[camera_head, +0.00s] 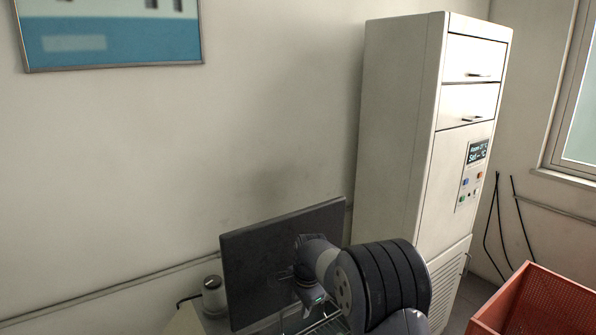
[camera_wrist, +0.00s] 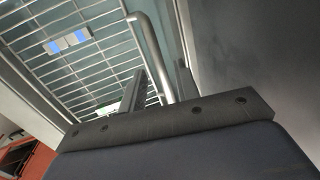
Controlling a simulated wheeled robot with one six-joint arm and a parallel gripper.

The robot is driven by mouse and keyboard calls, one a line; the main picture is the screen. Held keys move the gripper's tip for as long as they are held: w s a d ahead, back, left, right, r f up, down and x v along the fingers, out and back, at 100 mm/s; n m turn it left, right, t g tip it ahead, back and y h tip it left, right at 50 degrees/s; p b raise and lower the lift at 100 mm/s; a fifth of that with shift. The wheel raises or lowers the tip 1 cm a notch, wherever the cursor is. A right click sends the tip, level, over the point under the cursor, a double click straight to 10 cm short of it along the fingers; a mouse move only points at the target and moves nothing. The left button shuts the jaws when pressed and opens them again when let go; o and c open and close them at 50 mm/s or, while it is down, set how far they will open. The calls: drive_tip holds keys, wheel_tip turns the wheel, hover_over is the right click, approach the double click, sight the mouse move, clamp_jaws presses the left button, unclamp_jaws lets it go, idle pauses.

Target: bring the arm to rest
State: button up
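My arm reaches up from the bottom of the head view, in front of a dark flat panel like a monitor (camera_head: 265,262). Its fingers are too small and covered to make out there. In the wrist view, the dark bar of my gripper (camera_wrist: 160,92) crosses the lower part of the picture. A narrow dark finger-like piece stands up from it, and another dark edge shows to its right. No held thing is visible.
A wire rack (camera_wrist: 90,62) with a bent metal tube (camera_wrist: 152,55) lies close beyond my gripper. A white cabinet (camera_head: 400,130) with a display stands right of the panel. A red crate (camera_head: 545,300) is at lower right.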

drive_tip(key=shift+f, duration=1.15)
